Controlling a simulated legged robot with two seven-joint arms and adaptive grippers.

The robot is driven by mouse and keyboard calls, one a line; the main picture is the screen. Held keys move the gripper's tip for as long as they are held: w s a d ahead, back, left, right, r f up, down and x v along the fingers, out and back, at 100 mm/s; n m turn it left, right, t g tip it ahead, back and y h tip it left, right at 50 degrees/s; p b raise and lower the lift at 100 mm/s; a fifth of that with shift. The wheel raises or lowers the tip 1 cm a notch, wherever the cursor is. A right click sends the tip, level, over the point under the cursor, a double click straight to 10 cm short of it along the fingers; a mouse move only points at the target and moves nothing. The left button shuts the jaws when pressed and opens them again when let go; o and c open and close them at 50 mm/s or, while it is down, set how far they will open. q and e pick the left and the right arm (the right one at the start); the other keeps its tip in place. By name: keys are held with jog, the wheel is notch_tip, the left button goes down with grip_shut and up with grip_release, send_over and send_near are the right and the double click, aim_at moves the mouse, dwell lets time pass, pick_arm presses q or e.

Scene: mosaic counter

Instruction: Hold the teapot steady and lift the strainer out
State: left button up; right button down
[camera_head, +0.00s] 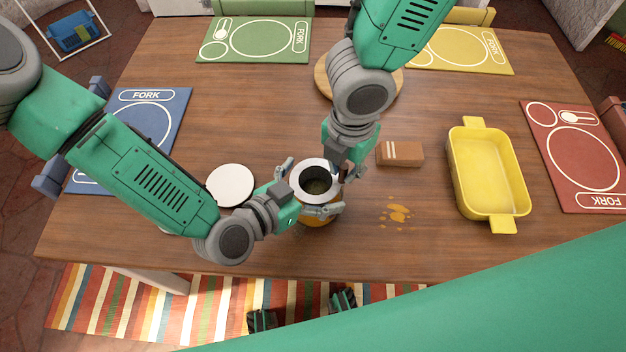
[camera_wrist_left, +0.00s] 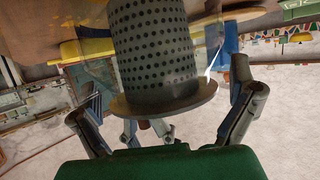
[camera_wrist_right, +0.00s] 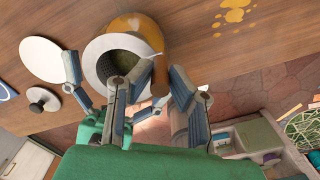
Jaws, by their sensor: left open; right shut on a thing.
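The teapot (camera_head: 318,220), a clear pot with amber contents, stands upright on the table; it also shows in the right wrist view (camera_wrist_right: 148,30). The strainer (camera_head: 301,179), with a pale flat rim and a dark perforated body, sits inside it; the left wrist view shows the strainer's dotted body (camera_wrist_left: 155,45) through the glass. My left gripper (camera_head: 306,186) is open, with its fingers on either side of the rim. My right gripper (camera_head: 347,172) is shut at the pot's side on what looks like the brown teapot handle (camera_wrist_right: 160,76); the fingers partly hide it.
A white round plate (camera_head: 231,185) lies left of the teapot, and a knobbed lid (camera_wrist_right: 42,98) beside it. A brown box (camera_head: 400,154), an amber spill (camera_head: 397,212) and a yellow dish (camera_head: 454,170) are to the right. A round board (camera_head: 324,80) lies behind.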

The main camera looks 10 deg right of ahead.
pick_arm(q)
jog(key=c, duration=1.5)
jog(key=o, duration=1.5)
